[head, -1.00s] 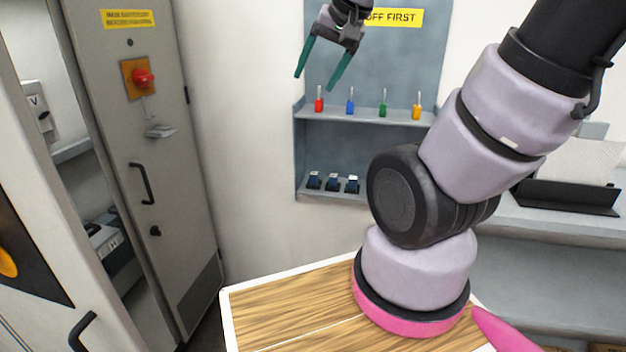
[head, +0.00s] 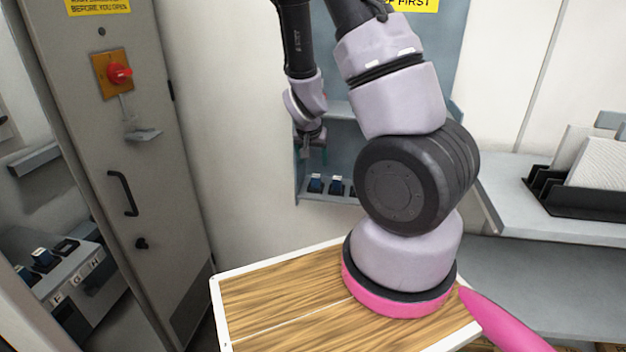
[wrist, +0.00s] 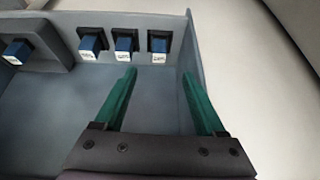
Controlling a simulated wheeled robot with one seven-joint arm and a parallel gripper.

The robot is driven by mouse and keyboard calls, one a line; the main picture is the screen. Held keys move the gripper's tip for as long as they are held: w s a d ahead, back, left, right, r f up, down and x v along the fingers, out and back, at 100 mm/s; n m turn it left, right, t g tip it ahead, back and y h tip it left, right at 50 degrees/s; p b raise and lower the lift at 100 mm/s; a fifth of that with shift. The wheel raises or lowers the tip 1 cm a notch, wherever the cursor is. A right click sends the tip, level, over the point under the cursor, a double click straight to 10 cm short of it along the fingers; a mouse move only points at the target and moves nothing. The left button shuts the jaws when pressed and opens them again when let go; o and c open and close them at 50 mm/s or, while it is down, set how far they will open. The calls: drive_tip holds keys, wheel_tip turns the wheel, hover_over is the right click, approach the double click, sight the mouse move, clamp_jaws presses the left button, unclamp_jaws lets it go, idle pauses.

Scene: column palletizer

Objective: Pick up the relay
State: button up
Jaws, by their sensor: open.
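Several relays, blue blocks with pale faces, show in the wrist view. Three sit in dark sockets in a row: the right one (wrist: 159,44), the middle one (wrist: 124,44) and the left one (wrist: 93,41). Another blue block (wrist: 17,50) sits apart at the far left. In the head view, two relays (head: 315,184) (head: 335,186) show on the lower shelf, and a third is mostly hidden by my arm. My gripper (wrist: 158,74) is open and empty, its green fingers pointing toward the right relay, short of it. In the head view my gripper (head: 313,147) is small and partly hidden.
A shelf side wall (wrist: 192,65) stands close by my right finger in the wrist view. At left is a grey cabinet door (head: 135,170) with a red switch (head: 120,74); blue blocks (head: 42,258) show inside. A black rack (head: 570,205) stands on the right counter.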

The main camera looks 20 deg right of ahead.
sight(316, 176)
drive_tip(key=x, duration=1.2)
drive_tip(key=shift+w+d, duration=0.3)
drive_tip(key=shift+r, duration=0.1)
clamp_jaws()
